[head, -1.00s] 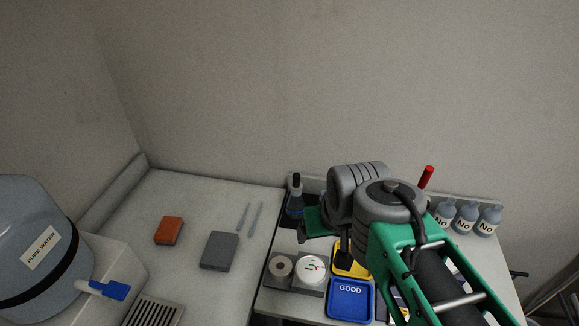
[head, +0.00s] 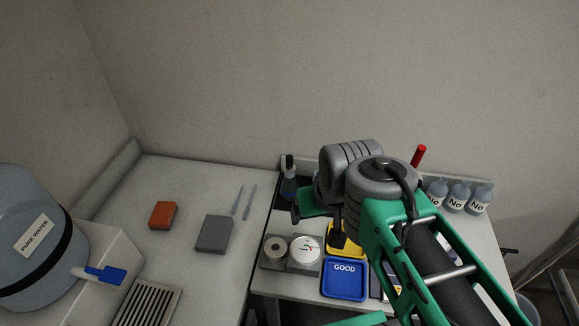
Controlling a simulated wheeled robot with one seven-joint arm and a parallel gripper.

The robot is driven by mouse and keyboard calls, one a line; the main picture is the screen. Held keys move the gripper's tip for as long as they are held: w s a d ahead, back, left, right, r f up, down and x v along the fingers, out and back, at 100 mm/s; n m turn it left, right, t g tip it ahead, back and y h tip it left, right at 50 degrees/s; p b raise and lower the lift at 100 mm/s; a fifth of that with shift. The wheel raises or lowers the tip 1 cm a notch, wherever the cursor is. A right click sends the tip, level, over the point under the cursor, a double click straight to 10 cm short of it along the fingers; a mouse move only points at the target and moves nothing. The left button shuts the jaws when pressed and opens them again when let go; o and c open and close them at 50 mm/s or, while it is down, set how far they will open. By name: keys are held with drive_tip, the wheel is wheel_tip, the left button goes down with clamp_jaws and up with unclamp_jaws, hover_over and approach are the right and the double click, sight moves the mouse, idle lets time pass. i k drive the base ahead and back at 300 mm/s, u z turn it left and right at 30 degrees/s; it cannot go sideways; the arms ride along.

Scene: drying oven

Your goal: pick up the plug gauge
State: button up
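I cannot make out a plug gauge for certain in the head view; my arm covers much of the right-hand table. My gripper (head: 338,240) shows only as a small dark part below the grey wrist, over the yellow tray (head: 349,252). Its fingertips are too small and dark to tell open from shut. I see nothing clearly held in it.
A blue GOOD tray (head: 345,279) lies in front of the yellow one. Left of it are a grey ring (head: 275,249) and a round dial (head: 305,250). Labelled bottles (head: 458,197) and a dark bottle (head: 289,180) stand behind. The left counter (head: 185,180) has free room.

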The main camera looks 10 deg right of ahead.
sight(288, 168)
drive_tip(key=u, duration=0.5)
drive_tip(key=k, duration=1.25)
drive_tip(key=u, duration=0.9)
drive_tip(key=i, duration=0.8)
drive_tip(key=u, duration=0.1)
